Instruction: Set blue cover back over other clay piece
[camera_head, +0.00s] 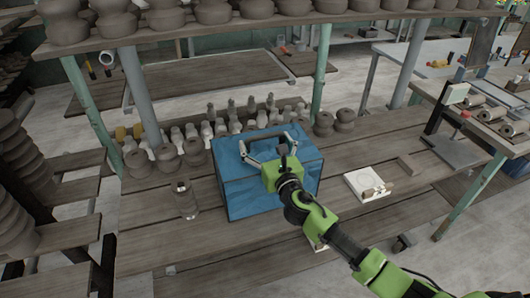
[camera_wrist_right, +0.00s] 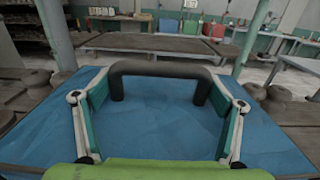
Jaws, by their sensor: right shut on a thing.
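The blue cover (camera_head: 250,195) is a box-like shape with a dark handle on top, and it appears to sit upright on the wooden table. My right gripper (camera_head: 268,145) reaches it from the lower right and is shut on its handle. In the right wrist view, the blue top (camera_wrist_right: 165,130) fills the lower part, and the dark handle (camera_wrist_right: 160,68) lies between the two fingers of the right gripper (camera_wrist_right: 160,98). What is under the cover is hidden. My left gripper is not in view.
Several clay pots and small pieces (camera_head: 205,135) line the back edge. A metal post (camera_head: 138,90) and an overhead shelf (camera_head: 230,30) stand behind.

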